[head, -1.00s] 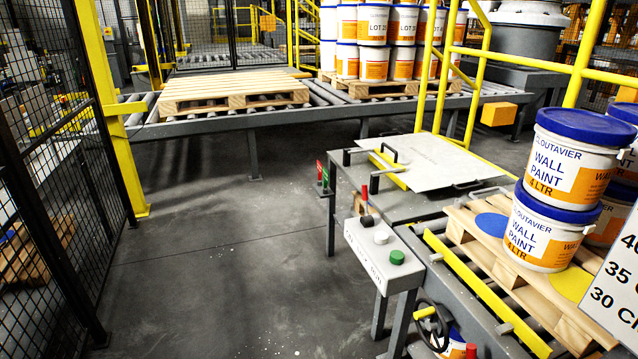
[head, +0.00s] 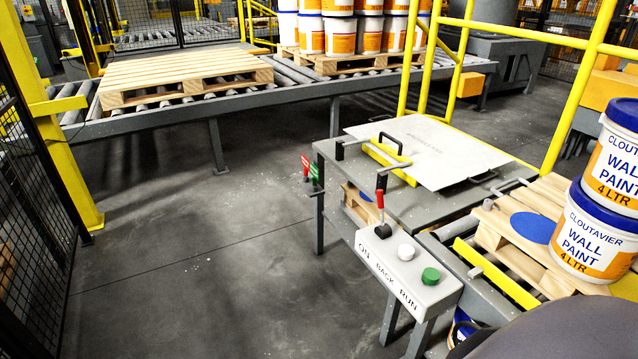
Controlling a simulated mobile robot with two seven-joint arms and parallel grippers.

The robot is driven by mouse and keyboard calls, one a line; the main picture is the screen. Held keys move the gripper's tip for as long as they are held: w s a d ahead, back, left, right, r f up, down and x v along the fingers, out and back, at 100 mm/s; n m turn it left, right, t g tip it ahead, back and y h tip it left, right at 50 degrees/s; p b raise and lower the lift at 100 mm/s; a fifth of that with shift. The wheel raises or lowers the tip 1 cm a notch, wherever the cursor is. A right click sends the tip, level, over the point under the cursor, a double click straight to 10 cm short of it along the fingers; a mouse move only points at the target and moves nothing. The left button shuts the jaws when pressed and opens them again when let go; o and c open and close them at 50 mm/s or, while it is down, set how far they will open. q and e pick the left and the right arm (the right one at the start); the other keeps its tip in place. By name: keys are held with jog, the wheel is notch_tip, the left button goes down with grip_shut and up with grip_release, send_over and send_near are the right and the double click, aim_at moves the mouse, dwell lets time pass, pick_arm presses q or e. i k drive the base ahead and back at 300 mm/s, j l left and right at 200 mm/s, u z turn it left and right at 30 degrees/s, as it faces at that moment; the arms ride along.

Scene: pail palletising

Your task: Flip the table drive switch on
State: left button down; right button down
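The control box (head: 405,275) is a light grey panel on legs beside the roller table, lettered "ON", "BACK" and "RUN" on its front. A red-handled lever switch (head: 381,212) stands up from a black base at its left end, above "ON". A white button (head: 406,252) sits in the middle and a green button (head: 430,276) at the right. Neither of my grippers shows in the head view. A dark rounded shape, which I cannot identify for certain, covers the bottom right corner.
A grey table (head: 345,168) with a metal sheet (head: 430,150) stands behind the box. Paint pails (head: 590,235) stand on a pallet (head: 500,232) at the right. Yellow railings (head: 548,140) rise behind. The floor (head: 200,270) left of the box is clear.

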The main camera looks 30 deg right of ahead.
aim_at(384, 230)
jog(key=i+j, duration=0.1)
jog(key=i, duration=1.1)
jog(key=i+j+z, duration=0.1)
jog(key=i+z, duration=0.3)
jog(key=i+j+z, duration=0.2)
jog(key=i+z, duration=0.25)
jog(key=i+j+z, duration=0.25)
jog(key=z, duration=0.25)
jog(key=i+j+z, duration=0.25)
jog(key=j+z, duration=0.25)
jog(key=i+j+z, duration=0.15)
jog(key=j+z, duration=0.2)
jog(key=z, duration=0.15)
jog(key=i+j+z, duration=0.1)
jog(key=j+z, duration=0.35)
jog(key=j, duration=0.45)
